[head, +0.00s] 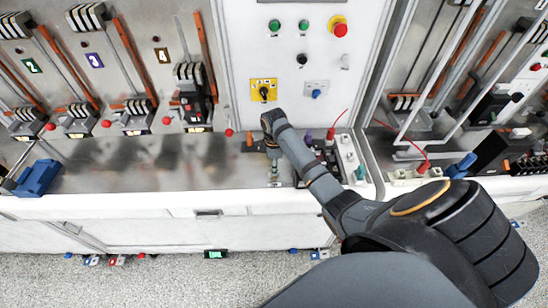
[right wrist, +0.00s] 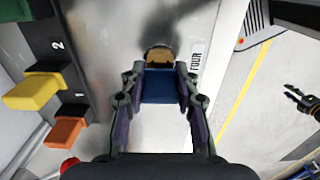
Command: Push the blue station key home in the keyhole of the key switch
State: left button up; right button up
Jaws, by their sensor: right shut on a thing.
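My right gripper (head: 273,162) hangs over the metal bench ledge, below the white control panel. In the right wrist view, its two fingers (right wrist: 160,88) are shut on a blue block with a brass-brown end (right wrist: 160,57), which I take to be the blue station key. The key's far tip is not clear. In the head view the key is too small to make out. A keyhole cannot be made out in either view. The panel has a yellow plate with a black knob (head: 263,92) and a grey plate with a blue round part (head: 316,92).
Yellow (right wrist: 35,90) and orange (right wrist: 65,131) blocks stand close left in the wrist view. A red-tipped probe (head: 331,133) and terminal blocks stand right of the gripper. A blue device (head: 37,178) lies far left. The ledge between is clear.

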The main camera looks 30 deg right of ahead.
jog(key=shift+f, duration=0.55)
jog(key=o, duration=1)
jog(key=shift+r, duration=0.15)
notch_tip(320, 180, up, 7)
jog(key=shift+r, duration=0.2)
